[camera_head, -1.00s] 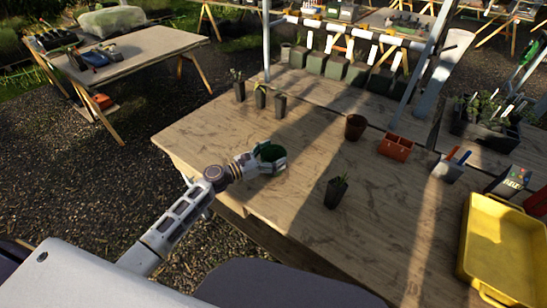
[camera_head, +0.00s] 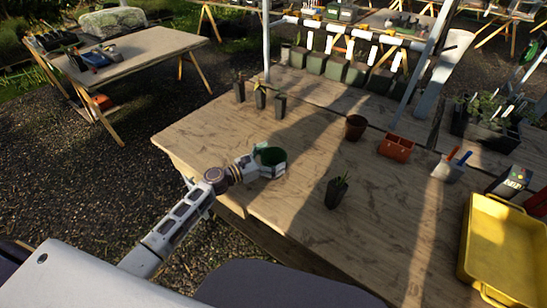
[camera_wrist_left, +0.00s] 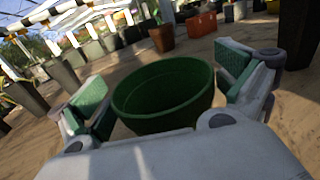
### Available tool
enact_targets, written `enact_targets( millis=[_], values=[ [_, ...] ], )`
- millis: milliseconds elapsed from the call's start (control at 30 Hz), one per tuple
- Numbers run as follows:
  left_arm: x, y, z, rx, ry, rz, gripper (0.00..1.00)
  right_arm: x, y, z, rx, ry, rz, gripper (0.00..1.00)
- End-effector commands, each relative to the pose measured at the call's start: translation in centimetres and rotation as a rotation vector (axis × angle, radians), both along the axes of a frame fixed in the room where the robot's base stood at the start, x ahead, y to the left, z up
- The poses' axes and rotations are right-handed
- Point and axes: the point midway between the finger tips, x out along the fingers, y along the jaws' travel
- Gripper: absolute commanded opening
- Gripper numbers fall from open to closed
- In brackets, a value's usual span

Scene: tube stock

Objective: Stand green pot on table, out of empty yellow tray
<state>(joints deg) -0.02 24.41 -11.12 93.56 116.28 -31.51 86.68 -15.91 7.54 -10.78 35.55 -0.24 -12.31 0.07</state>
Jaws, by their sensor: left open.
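The green pot (camera_head: 271,157) stands upright on the wooden table (camera_head: 300,205), near its left front edge. It also shows in the left wrist view (camera_wrist_left: 165,92), mouth up and empty. My left gripper (camera_head: 262,163) is open, with its fingers (camera_wrist_left: 160,100) on either side of the pot; in the wrist view a gap shows beside the pot on the right. The yellow tray (camera_head: 505,245) is empty and lies at the right of the table, well away from the pot. My right gripper is not seen.
A dark pot with a seedling (camera_head: 336,192) stands right of the green pot. A brown pot (camera_head: 355,127) and an orange container (camera_head: 396,148) stand farther back. Several small seedling pots (camera_head: 260,97) stand at the back left. The table between them is clear.

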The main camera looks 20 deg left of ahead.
Motion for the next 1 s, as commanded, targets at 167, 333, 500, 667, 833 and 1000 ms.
enact_targets(
  millis=[167,333,500,667,833,1000],
  values=[
    [0.0,0.0,0.1,0.0,0.0,0.0,1.0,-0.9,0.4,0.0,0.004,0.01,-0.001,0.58],
    [-0.1,0.1,0.3,0.001,0.001,0.0,1.0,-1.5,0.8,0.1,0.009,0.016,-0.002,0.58],
    [-1.0,0.9,0.2,0.001,0.001,0.0,1.0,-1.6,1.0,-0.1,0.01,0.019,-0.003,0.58],
    [-2.1,1.9,0.2,0.001,0.001,-0.001,1.0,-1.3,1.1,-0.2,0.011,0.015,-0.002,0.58],
    [-3.4,3.1,0.2,0.0,0.001,0.0,1.0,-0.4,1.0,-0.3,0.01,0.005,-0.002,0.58],
    [-4.6,4.3,0.2,0.001,0.001,0.0,1.0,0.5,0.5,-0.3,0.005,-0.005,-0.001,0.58]
  ],
)
